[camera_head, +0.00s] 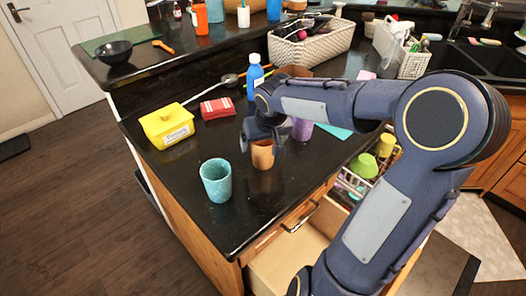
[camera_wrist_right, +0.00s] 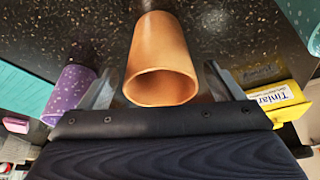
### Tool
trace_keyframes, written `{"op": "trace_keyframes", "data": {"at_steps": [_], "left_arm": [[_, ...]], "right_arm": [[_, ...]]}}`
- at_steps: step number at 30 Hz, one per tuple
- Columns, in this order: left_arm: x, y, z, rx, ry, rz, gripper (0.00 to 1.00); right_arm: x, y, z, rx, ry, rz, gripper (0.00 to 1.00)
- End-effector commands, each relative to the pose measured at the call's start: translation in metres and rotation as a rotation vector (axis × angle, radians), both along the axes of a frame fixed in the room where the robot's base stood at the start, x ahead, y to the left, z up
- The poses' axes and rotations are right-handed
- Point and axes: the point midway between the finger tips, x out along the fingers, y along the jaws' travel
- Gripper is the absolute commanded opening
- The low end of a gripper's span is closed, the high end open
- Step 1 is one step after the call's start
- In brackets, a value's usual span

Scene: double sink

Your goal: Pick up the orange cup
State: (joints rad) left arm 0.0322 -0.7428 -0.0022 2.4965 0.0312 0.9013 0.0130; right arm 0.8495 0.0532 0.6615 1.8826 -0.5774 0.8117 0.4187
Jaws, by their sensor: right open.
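The orange cup (camera_head: 262,157) stands upright on the black counter (camera_head: 240,222), between a teal cup and a purple cup. My right gripper (camera_head: 264,138) is over the cup and hides part of its upper side in the head view. In the right wrist view, the orange cup (camera_wrist_right: 160,50) has its open mouth towards my palm. The two fingers of my right gripper (camera_wrist_right: 161,86) are apart, one on each side of the cup near its rim. I cannot tell whether they touch it. My left gripper is not in view.
The teal cup (camera_head: 216,181) stands near the counter's front edge, and the purple cup (camera_head: 302,129) is close on the right. A yellow box (camera_head: 167,125), a red box (camera_head: 218,108) and a blue bottle (camera_head: 255,76) stand behind. An open drawer (camera_head: 290,258) is below the counter.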

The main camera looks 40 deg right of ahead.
Motion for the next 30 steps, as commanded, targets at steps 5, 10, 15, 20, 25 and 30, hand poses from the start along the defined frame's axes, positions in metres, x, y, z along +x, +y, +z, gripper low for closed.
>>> {"op": "trace_keyframes", "data": {"at_steps": [5, 10, 15, 20, 25, 30], "left_arm": [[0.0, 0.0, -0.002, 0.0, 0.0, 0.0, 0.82], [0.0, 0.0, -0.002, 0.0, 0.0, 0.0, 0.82], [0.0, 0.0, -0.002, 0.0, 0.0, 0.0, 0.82], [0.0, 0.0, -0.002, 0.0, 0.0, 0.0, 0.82], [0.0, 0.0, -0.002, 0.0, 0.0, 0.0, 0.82], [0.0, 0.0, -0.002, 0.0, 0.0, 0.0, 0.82]], "right_arm": [[0.006, -0.002, -0.018, 0.001, 0.001, 0.001, 0.87], [0.007, -0.002, -0.019, 0.0, -0.001, 0.0, 0.87], [0.007, -0.003, -0.019, 0.0, 0.0, 0.0, 0.75], [0.007, -0.002, -0.019, -0.001, 0.0, 0.0, 0.54], [0.007, -0.003, -0.018, -0.001, 0.0, 0.0, 0.39], [0.007, -0.003, -0.018, -0.001, 0.0, 0.0, 0.39]]}}
